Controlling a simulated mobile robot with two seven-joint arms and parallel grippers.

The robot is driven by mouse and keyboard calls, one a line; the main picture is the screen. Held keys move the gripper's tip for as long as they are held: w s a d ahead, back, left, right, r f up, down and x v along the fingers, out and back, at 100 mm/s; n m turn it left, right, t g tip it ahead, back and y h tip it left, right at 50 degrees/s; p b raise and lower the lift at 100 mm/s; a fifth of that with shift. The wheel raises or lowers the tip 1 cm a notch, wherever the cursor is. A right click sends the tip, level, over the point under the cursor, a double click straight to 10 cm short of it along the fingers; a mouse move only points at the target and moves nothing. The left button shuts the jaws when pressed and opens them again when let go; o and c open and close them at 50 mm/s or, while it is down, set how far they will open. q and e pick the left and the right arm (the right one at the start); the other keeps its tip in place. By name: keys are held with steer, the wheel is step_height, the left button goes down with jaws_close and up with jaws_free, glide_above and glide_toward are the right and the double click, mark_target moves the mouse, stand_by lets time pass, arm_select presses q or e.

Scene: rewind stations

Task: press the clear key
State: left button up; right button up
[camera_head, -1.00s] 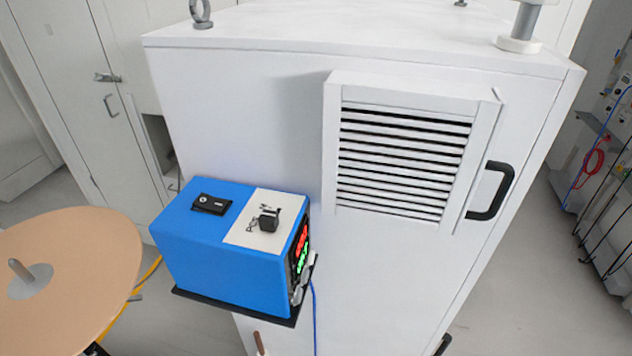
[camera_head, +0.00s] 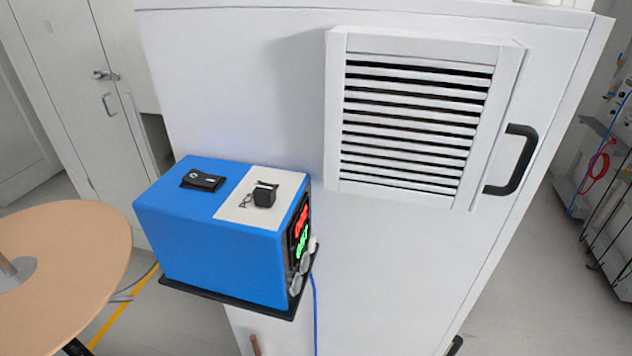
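A blue control box (camera_head: 205,240) sits on a black shelf at the side of a white cabinet. Its top has a black rocker switch (camera_head: 202,180) and a pale plate (camera_head: 236,208) with a black knob (camera_head: 264,195). Its right-hand face is seen at a steep angle and shows red digits (camera_head: 301,221) above green digits (camera_head: 302,244), with grey round parts below. I cannot make out a clear key on that face. Neither of my grippers is in view.
The white cabinet (camera_head: 400,250) fills the middle, with a louvred vent (camera_head: 415,120) and a black handle (camera_head: 512,160). A round tan disc (camera_head: 70,245) stands at the left. A blue cable (camera_head: 314,310) hangs beside the box. Grey floor shows at both sides.

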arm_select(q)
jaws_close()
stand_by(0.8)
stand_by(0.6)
